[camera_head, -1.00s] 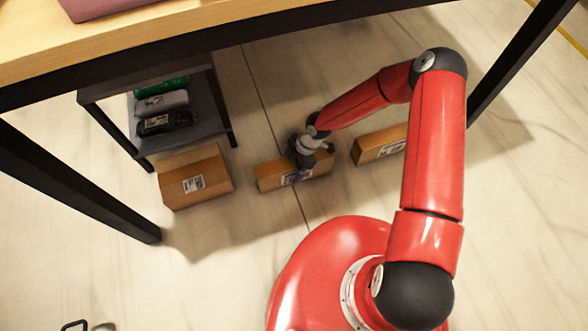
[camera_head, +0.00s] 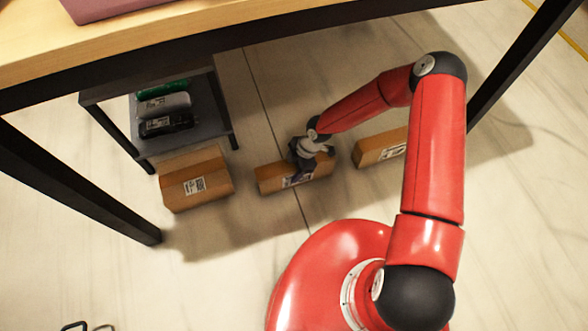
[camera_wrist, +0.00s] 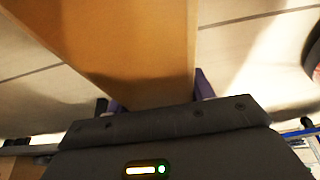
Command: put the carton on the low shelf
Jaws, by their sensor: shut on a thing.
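A brown carton (camera_head: 268,178) with a white label is in the middle of the head view, under the table. My gripper (camera_head: 299,172) is over its middle and shut on it. In the wrist view the carton (camera_wrist: 130,45) fills the space between the purple fingers (camera_wrist: 157,92). I cannot tell whether the carton touches the floor. The low shelf (camera_head: 205,118) is a dark grey rack to the left of the carton, with green, grey and black packed items on it.
A larger carton (camera_head: 197,186) stands on the floor in front of the shelf. Another carton (camera_head: 378,150) is to the right of my gripper. The wooden table (camera_head: 230,22) spans above, with black legs (camera_head: 80,185) at the left and right.

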